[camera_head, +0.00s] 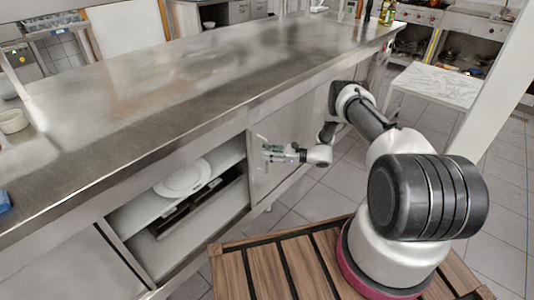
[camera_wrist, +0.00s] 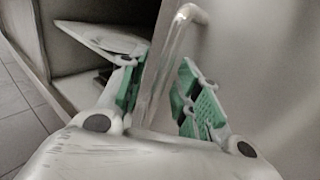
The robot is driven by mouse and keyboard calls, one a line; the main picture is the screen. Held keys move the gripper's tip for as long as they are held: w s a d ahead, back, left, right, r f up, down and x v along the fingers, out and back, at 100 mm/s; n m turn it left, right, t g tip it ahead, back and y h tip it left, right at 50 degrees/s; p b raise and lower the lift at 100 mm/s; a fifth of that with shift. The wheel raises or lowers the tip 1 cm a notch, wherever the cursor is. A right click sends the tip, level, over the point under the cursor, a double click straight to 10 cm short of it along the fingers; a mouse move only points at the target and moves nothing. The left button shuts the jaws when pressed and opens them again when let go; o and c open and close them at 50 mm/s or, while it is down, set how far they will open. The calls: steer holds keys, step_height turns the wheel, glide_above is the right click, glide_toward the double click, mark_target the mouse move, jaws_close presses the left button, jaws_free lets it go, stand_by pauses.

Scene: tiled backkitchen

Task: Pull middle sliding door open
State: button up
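The sliding door (camera_head: 264,180) is a flat grey metal panel under the counter, at the right side of an open cabinet bay. In the wrist view the door (camera_wrist: 268,70) fills the right side, and its bent metal bar handle (camera_wrist: 172,55) stands out near the door's left edge. My gripper (camera_head: 272,150) is at the door front in the head view. In the wrist view its green-padded fingers (camera_wrist: 160,82) are spread, one on each side of the handle. A gap shows between the right pad and the handle.
The open bay holds a white plate (camera_head: 182,178) on its upper shelf and dark items below. The long steel countertop (camera_head: 180,80) runs above my gripper. A wooden slatted platform (camera_head: 265,275) is under my arm. Tiled floor lies right of the cabinet, with a marble-topped table (camera_head: 440,84) beyond.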

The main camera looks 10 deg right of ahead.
steer(key=v, duration=1.1)
steer(key=shift+s+d, duration=0.15)
steer(key=shift+d, duration=0.2)
steer(key=shift+f, duration=0.1)
